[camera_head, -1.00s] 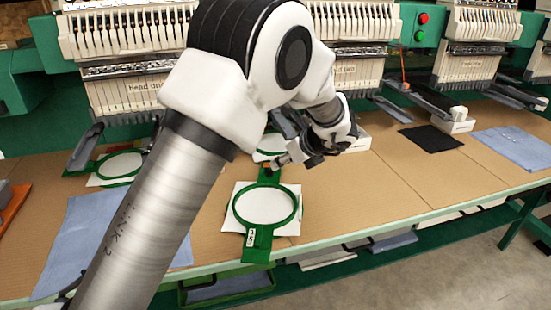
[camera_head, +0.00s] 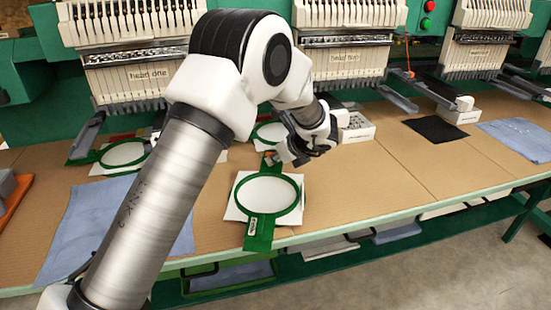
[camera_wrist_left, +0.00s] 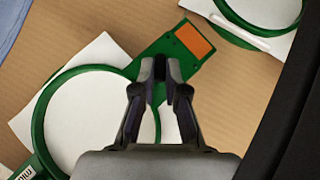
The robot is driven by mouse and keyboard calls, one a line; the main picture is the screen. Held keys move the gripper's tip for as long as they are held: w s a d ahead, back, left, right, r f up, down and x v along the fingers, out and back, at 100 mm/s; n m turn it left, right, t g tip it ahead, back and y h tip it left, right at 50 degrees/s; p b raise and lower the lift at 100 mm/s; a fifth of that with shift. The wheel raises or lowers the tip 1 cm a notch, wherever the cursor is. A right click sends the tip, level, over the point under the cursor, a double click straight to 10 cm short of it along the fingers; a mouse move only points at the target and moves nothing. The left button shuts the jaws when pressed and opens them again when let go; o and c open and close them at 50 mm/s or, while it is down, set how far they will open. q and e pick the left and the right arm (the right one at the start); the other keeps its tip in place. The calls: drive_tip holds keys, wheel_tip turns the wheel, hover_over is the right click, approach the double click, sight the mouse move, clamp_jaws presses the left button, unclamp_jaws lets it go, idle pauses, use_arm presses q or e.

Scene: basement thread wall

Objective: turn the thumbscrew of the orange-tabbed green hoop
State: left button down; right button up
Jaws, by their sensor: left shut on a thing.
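The orange-tabbed green hoop (camera_head: 299,207) lies on a white cloth at the front of the tan table. In the left wrist view, its green ring (camera_wrist_left: 40,125) is at left and its orange tab (camera_wrist_left: 194,42) is beyond my fingertips. My left gripper (camera_head: 272,160) is at the hoop's far end, between ring and tab. My right gripper is not in view.
Another green hoop (camera_head: 104,161) lies at left, and one (camera_head: 258,137) lies behind my gripper. Embroidery heads (camera_head: 345,68) line the back. A white box (camera_head: 358,128) stands right of the gripper. A black cloth (camera_head: 435,129) lies farther right; the table between is clear.

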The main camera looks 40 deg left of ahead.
use_arm(q)
drive_tip(key=shift+s+f+m+t+b, duration=0.15)
drive_tip(key=shift+m+t+b, duration=0.35)
drive_tip(key=shift+b, duration=0.6)
drive_tip(key=m+t+b, duration=0.1)
drive_tip(key=b, duration=0.1)
drive_tip(key=m+t+h+b, duration=0.1)
drive_tip(key=m+b, duration=0.1)
drive_tip(key=shift+s+a+f, duration=0.15)
drive_tip(key=m+b, duration=0.1)
drive_tip(key=m+t+h+b, duration=0.1)
drive_tip(key=shift+s+a+m+h, duration=0.1)
drive_tip(key=shift+s+m+h, duration=0.05)
drive_tip(key=shift+m+h, duration=0.15)
drive_tip(key=shift+s+a+r+m+t+h+b, duration=0.15)
drive_tip(key=shift+m+t+h+b, duration=0.1)
drive_tip(key=shift+m+t+h, duration=0.25)
drive_tip(key=shift+w+r+m+t+h+b, duration=0.1)
drive_tip(key=shift+m+t+h+b, duration=0.15)
drive_tip(key=shift+m, duration=0.45)
drive_tip(key=c, duration=1.2)
unclamp_jaws()
